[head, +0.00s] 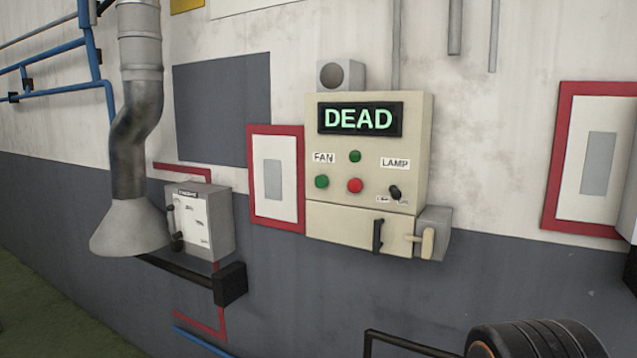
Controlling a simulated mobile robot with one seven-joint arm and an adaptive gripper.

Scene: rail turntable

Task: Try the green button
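The green button (321,182) is on the left of a cream control panel (418,150) on the wall, below the label "FAN" (323,158). A red button (355,186) sits to its right. The display (360,118) at the top of the panel reads "DEAD" in green letters. A black rotary switch (396,192) is under the label "LAMP" (395,163). My gripper is not in view.
A grey box with a light lever (428,243) is at the panel's lower right. A black handle (378,236) is on its lower door. A smaller grey switch box (222,222) and a grey duct hood (130,229) stand left. A black wheel-like object (530,340) is at the lower right.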

